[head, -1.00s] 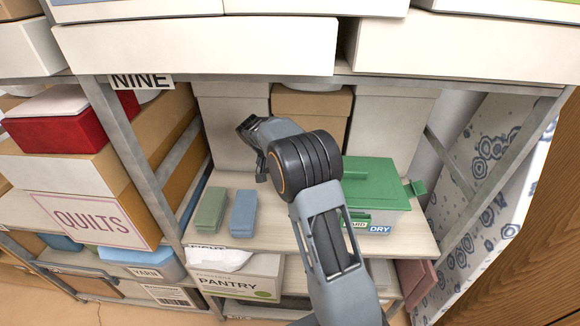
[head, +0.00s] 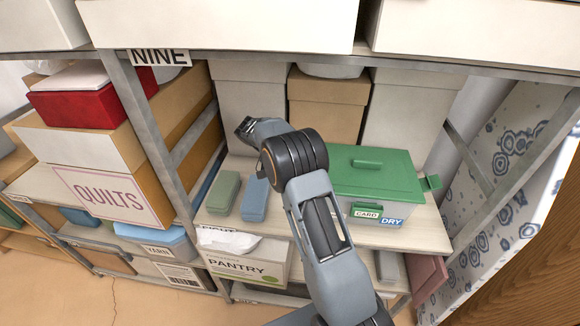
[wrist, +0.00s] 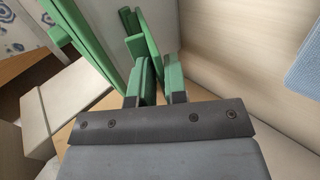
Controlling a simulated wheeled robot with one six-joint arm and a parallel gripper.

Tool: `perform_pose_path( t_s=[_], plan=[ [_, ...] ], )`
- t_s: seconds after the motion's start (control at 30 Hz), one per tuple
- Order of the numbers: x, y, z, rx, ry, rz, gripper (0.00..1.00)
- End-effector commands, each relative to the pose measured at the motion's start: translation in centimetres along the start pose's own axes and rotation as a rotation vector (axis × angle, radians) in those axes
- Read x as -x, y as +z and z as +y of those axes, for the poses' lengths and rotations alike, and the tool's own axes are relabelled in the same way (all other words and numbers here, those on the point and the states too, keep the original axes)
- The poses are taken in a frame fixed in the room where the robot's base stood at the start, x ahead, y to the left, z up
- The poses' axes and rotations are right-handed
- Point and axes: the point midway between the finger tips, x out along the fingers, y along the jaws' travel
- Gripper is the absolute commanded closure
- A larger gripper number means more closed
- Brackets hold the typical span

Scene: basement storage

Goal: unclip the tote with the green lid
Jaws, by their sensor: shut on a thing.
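The tote (head: 345,205) is grey with a green lid (head: 395,177) and stands on the middle shelf at right, with CARD and DRY labels on its front. A green clip (head: 432,183) sticks out sideways at its right end. My arm hides the tote's left end in the head view. My gripper (wrist: 158,64) is shut on a green clip (wrist: 143,35) at that side. The fingers partly hide the clip, so its exact angle is unclear.
A green box (head: 224,193) and a blue box (head: 254,200) stand on the shelf left of the tote. Tall cartons (head: 326,105) stand behind. A metal shelf post (head: 143,120) rises at left, and another shelf is overhead.

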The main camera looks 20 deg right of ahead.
Motion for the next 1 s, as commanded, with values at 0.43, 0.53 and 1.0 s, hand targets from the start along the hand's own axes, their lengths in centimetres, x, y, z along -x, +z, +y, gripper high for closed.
perform_pose_path(
  t_s=[0.43,0.53,1.0],
  plan=[
    [-0.5,0.2,-0.5,0.006,-0.001,-0.008,0.79],
    [-0.5,0.1,-0.4,0.005,-0.001,-0.009,0.69],
    [0.8,0.0,-0.3,0.002,-0.001,-0.002,0.68]
  ],
)
